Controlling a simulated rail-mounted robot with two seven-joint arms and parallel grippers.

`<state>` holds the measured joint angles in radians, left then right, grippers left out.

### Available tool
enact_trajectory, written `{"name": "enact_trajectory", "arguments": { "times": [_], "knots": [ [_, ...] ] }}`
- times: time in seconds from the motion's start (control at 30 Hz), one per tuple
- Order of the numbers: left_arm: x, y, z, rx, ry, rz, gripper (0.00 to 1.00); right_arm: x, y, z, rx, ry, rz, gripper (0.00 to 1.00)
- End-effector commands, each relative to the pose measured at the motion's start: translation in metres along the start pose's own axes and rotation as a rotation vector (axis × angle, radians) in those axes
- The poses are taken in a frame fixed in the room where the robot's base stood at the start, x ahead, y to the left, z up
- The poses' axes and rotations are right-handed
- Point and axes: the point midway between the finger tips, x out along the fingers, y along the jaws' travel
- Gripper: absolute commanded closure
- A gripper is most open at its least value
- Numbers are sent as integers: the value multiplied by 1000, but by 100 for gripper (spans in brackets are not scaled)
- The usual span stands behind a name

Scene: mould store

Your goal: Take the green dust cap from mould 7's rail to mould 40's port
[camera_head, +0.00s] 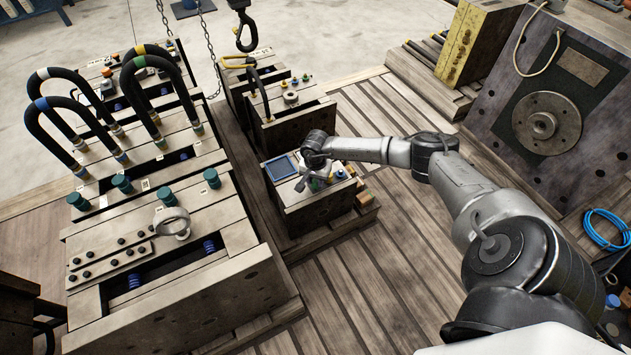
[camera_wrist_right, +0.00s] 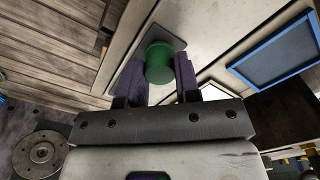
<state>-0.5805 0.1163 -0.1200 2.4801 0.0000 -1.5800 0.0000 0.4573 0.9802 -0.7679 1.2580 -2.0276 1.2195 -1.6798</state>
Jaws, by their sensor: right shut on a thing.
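My right gripper (camera_head: 317,183) is over the top of the small mould (camera_head: 312,213) in the middle of the head view. In the right wrist view the purple-grey fingers of my right gripper (camera_wrist_right: 158,80) are shut on a green dust cap (camera_wrist_right: 159,61), one on each side. A pale mould surface and a darker plate lie behind the cap; I cannot tell whether it touches them. Several darker teal-green caps (camera_head: 123,184) stand on the large mould (camera_head: 170,255) at the left. I can read no mould numbers. My left gripper is not in view.
Curved black hoses (camera_head: 150,50) rise from the large mould. A hook (camera_head: 245,30) hangs above the moulds behind. A blue-framed panel (camera_head: 281,168) lies beside my right gripper. The slatted floor (camera_head: 365,285) in front is clear. A big mould half (camera_head: 550,100) leans at the right.

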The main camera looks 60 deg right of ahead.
Motion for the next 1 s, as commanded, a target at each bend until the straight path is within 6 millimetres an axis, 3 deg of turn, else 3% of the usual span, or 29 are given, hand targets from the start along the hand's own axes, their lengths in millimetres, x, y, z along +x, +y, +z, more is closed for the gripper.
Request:
{"name": "enact_trajectory", "arguments": {
  "times": [0.27,0.57,1.0],
  "knots": [
    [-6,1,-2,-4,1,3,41,-8,0,0,0,0,0,92],
    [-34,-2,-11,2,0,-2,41,-48,0,-1,1,2,-1,92],
    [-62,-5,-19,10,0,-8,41,-92,33,-76,3,2,0,92]
  ]
}}
